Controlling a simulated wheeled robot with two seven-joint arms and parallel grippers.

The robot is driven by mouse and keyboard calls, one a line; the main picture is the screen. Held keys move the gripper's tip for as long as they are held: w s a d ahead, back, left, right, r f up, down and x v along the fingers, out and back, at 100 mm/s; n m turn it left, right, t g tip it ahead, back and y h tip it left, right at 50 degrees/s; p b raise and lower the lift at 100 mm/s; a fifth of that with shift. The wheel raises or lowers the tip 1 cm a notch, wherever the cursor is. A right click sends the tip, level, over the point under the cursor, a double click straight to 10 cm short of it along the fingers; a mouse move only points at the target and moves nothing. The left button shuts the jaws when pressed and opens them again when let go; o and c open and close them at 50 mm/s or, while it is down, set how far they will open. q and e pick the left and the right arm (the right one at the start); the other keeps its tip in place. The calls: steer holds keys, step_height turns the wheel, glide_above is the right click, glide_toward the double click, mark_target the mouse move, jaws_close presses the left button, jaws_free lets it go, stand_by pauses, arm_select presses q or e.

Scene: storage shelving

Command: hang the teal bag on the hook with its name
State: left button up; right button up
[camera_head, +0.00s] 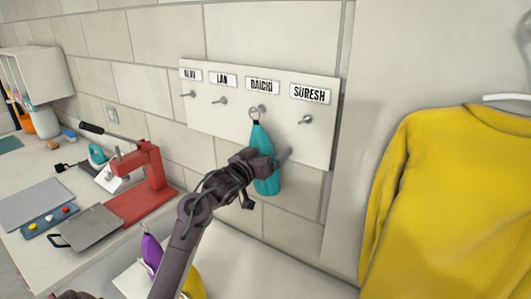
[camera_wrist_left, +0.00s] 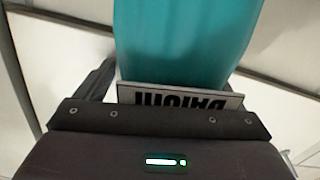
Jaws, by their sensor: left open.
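The teal bag (camera_head: 266,182) is a narrow, bottle-shaped bag with a dark neck and a metal ring on top. It hangs upright in front of the white hook board (camera_head: 230,104). Its ring (camera_head: 254,113) is at the hook under the DAICHI label (camera_head: 262,86) and looks to be on it; the exact contact is too small to tell. My left gripper (camera_head: 270,162) is open at the bag's middle. In the left wrist view, the bag (camera_wrist_left: 185,40) fills the top, with an upside-down DAICHI name tag (camera_wrist_left: 180,97) close to the gripper. My right gripper is not in view.
The ALVA, LAN and SURESH hooks are empty. A purple bag (camera_head: 151,250) and a yellow item (camera_head: 195,284) are below, partly behind my arm. A yellow sweater (camera_head: 450,200) hangs at right. A red press (camera_head: 148,180) stands on the left counter.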

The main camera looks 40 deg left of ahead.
arm_select(q)
steer(key=shift+a+r, duration=0.1)
steer(key=shift+a, duration=0.25)
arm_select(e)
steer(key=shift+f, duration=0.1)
arm_select(q)
steer(key=s+d+b, duration=0.1)
steer(key=s+b, duration=0.2)
steer(key=s, duration=0.4)
steer(key=shift+s+d+f, duration=0.15)
steer(key=shift+s+f, duration=0.1)
steer(key=shift+s, duration=0.05)
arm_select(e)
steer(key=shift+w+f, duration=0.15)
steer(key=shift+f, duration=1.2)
